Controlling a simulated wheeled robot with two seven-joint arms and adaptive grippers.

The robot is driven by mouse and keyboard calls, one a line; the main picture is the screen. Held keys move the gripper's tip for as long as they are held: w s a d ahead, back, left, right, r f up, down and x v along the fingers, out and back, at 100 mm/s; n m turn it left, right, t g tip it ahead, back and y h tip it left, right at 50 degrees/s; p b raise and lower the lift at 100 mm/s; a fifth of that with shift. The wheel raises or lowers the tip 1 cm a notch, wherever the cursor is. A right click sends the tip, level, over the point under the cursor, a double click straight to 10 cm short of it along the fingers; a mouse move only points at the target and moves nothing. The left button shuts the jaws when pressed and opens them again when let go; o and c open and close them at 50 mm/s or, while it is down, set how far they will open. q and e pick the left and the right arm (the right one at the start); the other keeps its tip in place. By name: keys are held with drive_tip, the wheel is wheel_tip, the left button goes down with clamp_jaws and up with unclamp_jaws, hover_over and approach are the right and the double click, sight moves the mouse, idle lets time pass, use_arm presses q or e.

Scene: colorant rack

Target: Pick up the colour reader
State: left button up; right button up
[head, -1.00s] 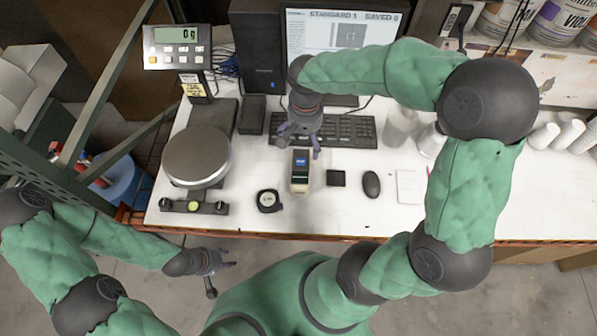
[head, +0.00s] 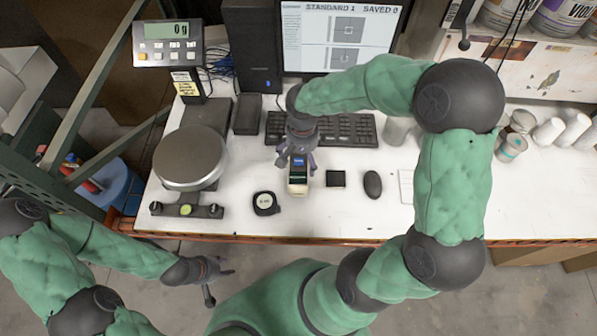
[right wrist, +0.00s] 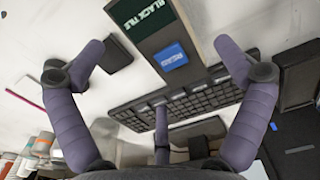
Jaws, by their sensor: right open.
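A keyboard (head: 345,130) and monitor (head: 338,40) stand behind. A black square (head: 336,179) and a mouse (head: 372,184) lie right of the reader. Cups (head: 550,131) stand at far right.

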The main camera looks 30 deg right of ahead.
sight(303, 164)
drive_tip(key=f, duration=0.3)
drive_tip(key=shift+s+f, duration=0.3)
drive_tip(key=shift+f, duration=0.55)
drive_tip(key=c, duration=1.5)
drive_tip(key=shift+r, duration=0.15)
